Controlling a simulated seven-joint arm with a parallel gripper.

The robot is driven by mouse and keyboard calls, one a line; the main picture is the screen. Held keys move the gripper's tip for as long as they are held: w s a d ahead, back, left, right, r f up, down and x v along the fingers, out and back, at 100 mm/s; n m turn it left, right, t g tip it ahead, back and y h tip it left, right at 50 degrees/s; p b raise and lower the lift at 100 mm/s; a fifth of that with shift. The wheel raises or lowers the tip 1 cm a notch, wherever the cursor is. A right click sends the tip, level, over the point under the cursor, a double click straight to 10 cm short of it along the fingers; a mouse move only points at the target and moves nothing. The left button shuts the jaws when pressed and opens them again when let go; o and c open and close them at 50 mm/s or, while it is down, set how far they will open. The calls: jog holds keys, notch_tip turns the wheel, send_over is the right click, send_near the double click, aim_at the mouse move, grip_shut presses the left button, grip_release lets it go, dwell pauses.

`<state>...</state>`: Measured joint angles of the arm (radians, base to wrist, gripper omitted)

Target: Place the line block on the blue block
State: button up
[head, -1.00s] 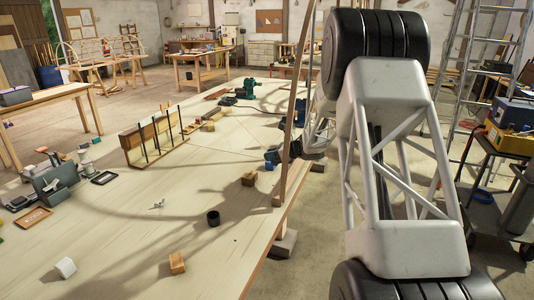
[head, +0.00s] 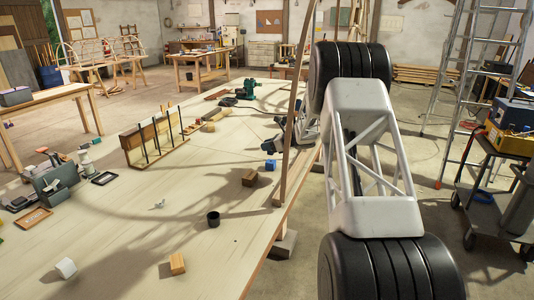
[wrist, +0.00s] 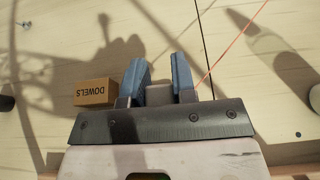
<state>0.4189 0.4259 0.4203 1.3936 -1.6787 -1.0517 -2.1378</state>
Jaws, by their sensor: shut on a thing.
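A black cup (head: 213,219) and a wing nut (head: 158,203) are nearer. A tall bent lath (head: 290,130) rises at the table's right edge.

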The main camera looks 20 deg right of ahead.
jog(key=shift+w, duration=0.25)
jog(key=shift+f, duration=0.15)
jog(key=shift+f, duration=1.65)
jog(key=shift+f, duration=0.15)
jog(key=o, duration=0.9)
